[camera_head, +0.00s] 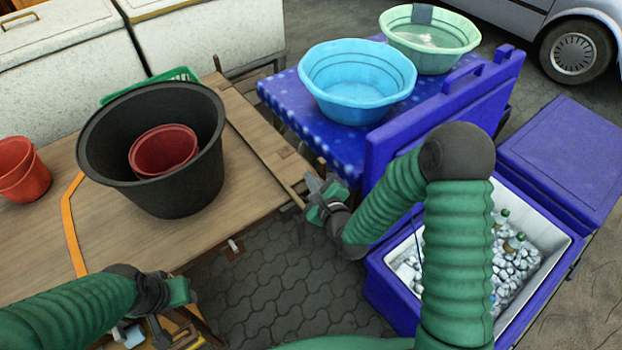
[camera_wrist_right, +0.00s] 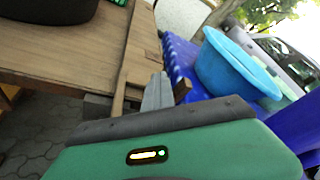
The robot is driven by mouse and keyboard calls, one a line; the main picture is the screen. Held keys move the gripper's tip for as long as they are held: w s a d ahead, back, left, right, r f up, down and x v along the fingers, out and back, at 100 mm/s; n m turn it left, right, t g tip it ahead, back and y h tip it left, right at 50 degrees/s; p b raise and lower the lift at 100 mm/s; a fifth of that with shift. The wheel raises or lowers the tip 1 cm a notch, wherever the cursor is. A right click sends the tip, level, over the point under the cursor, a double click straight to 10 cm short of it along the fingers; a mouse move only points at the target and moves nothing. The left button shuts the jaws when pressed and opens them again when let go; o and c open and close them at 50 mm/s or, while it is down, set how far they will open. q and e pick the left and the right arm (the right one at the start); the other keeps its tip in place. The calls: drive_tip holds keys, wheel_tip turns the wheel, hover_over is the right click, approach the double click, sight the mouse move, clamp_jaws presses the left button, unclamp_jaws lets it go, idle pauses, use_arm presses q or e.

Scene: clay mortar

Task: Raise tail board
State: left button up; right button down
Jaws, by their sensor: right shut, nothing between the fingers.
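The wooden cart bed (camera_head: 235,180) fills the left of the head view. A long plank that looks like the tail board (camera_head: 255,140) runs along its right edge, lying about level with the bed. In the right wrist view the plank (camera_wrist_right: 140,60) runs away from my gripper. My right gripper (camera_head: 316,190) is shut and empty near the plank's front end; its fingertips (camera_wrist_right: 157,92) appear close beside the wood, and contact is unclear. My left gripper (camera_head: 165,325) is low at the cart's front edge, and its jaws are not clear.
A black tub (camera_head: 190,195) holding a red bucket (camera_head: 163,150) stands on the bed; another red bucket (camera_head: 22,170) is left. A blue table (camera_head: 285,95) bears a light-blue basin (camera_head: 357,80) and a green basin (camera_head: 430,35). An open blue cooler (camera_head: 390,300) stands right.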

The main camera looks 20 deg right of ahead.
drive_tip(key=c, duration=1.4)
unclamp_jaws()
drive_tip(key=p+v, duration=1.6)
drive_tip(key=shift+s, duration=0.35)
drive_tip(key=shift+c, duration=0.2)
